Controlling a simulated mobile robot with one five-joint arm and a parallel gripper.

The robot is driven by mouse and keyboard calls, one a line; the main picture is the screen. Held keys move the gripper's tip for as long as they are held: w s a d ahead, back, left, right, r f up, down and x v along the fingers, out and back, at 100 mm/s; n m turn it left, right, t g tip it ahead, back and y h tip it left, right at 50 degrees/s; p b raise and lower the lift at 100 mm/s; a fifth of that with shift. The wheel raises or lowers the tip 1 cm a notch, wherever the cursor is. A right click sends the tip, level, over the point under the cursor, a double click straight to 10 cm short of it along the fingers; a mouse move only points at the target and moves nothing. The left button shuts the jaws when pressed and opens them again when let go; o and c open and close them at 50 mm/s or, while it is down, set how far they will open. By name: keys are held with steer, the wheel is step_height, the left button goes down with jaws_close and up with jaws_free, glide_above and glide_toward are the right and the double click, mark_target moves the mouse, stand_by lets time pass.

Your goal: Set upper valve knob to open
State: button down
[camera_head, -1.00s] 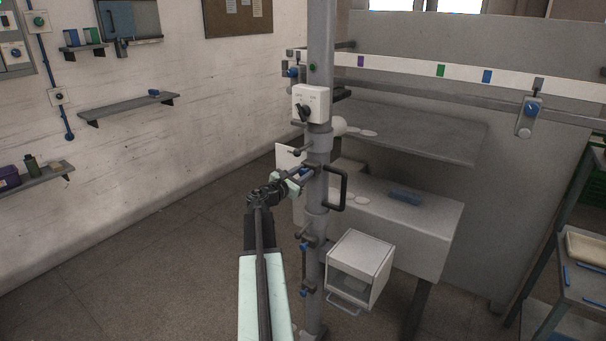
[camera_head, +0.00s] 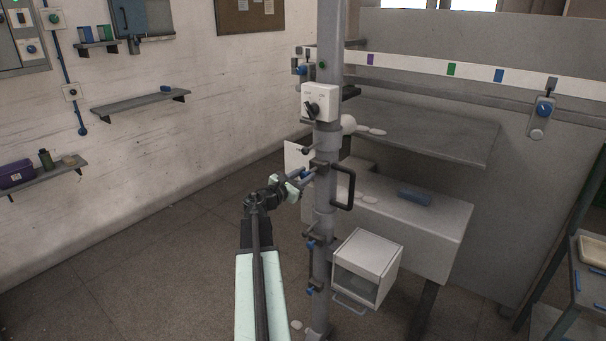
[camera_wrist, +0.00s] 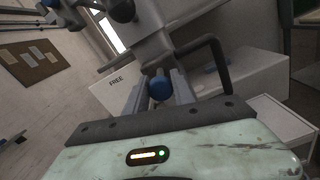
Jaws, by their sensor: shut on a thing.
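A blue valve knob (camera_head: 307,174) sits on the left side of the grey upright post (camera_head: 325,150), about halfway up. In the wrist view the knob (camera_wrist: 160,87) lies between the two grey fingers. My gripper (camera_head: 302,178) reaches the post from the left and is shut on this blue knob. The fingers cover its sides, so its setting cannot be read. A white plate (camera_wrist: 117,82) marked "FREE" shows behind it in the wrist view.
Below on the post are more small blue-ended fittings (camera_head: 310,244). A black handle (camera_head: 347,188) and a white box (camera_head: 368,262) stick out to the right. Floor at left is clear.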

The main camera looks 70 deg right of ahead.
steer(key=shift+w+a+f, duration=0.1)
steer(key=shift+w+a, duration=0.05)
steer(key=shift+w, duration=0.25)
steer(key=c, duration=1.1)
jaws_free()
steer(key=shift+o, duration=0.2)
steer(key=shift+w+a, duration=0.15)
steer(key=shift+s+d, duration=0.2)
steer(key=shift+s, duration=0.1)
steer(key=v, duration=0.7)
steer(key=shift+a, duration=0.4)
steer(key=shift+w, duration=0.1)
